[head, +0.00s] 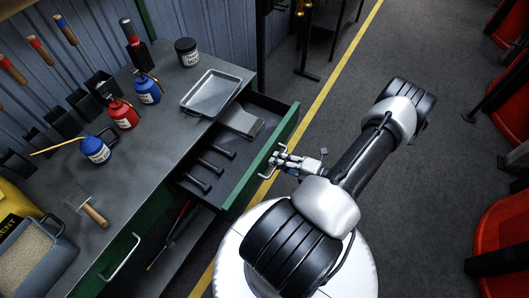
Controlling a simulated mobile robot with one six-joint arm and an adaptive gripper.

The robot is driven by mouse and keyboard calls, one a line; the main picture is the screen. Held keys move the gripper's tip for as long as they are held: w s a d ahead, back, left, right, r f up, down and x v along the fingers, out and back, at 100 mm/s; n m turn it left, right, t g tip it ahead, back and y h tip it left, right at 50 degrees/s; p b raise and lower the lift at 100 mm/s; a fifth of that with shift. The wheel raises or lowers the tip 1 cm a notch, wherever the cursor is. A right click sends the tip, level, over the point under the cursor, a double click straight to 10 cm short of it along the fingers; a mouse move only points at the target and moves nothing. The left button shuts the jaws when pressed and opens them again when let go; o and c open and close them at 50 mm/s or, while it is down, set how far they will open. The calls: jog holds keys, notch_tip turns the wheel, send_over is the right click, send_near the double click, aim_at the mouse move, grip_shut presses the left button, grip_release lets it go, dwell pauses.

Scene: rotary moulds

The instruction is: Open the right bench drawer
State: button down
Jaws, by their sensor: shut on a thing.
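The right bench drawer (291,124) has a green front and stands pulled out from the grey bench. Inside it lie several dark hammer-like tools and a flat grey metal piece (243,121). My gripper (274,161) is at the drawer's metal handle (266,174), on the outer side of the green front. Its fingers are closed around the handle. The fingers cover part of the handle.
On the bench top (160,144) are a metal tray (212,91), a dark jar (187,52), red and blue oil cans, a trowel (92,211) and a sand-filled bin (28,252). Another green drawer (112,262) is at lower left. Red machines stand at the right; the floor between is clear.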

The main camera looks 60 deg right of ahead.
jog(key=shift+v, duration=1.15)
jog(key=shift+d+f, duration=0.1)
jog(key=c, duration=2)
grip_release()
jog(key=shift+s, duration=0.15)
jog(key=v, duration=1.1)
jog(key=shift+s, duration=0.35)
jog(key=shift+d, duration=0.1)
